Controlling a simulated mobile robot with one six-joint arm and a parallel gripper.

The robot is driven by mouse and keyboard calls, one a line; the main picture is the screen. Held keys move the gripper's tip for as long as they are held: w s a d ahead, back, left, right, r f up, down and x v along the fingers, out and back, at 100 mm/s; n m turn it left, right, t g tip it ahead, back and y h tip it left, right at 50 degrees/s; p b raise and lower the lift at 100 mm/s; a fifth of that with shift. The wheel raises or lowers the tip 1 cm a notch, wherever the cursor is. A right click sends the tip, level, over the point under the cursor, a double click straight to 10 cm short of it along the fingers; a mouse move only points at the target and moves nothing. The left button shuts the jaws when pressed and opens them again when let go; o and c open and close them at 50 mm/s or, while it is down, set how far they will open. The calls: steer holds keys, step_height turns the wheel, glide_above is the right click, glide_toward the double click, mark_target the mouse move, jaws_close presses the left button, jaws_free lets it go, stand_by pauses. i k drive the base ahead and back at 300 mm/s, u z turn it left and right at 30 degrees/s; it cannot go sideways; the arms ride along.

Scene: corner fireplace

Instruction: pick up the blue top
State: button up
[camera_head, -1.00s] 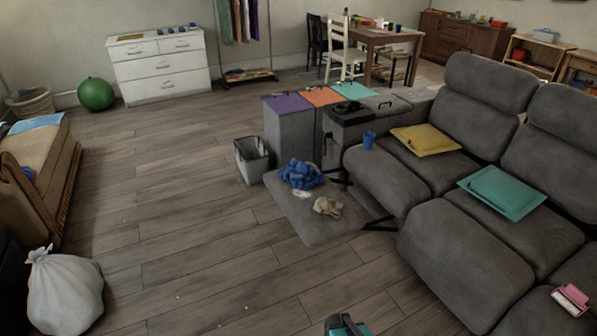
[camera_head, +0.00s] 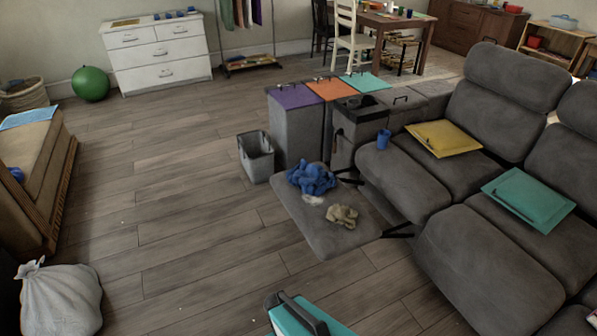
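The blue top (camera_head: 312,177) is a crumpled blue cloth on the raised grey footrest (camera_head: 335,234) of the sofa. A small white cloth (camera_head: 312,200) and a beige crumpled cloth (camera_head: 343,216) lie beside it on the same footrest. A teal and dark grey object (camera_head: 303,318) is cut off at the bottom edge of the picture; I cannot tell what it is. My gripper is not in view.
A grey bin (camera_head: 257,158) stands on the floor left of the footrest. The grey sofa (camera_head: 478,272) fills the right side. A white bag (camera_head: 60,300) sits at lower left. The wooden floor (camera_head: 180,220) between them is clear.

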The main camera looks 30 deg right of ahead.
mark_target(312, 179)
steer(key=u, duration=0.2)
steer(key=i, duration=1.15)
steer(key=z, duration=0.1)
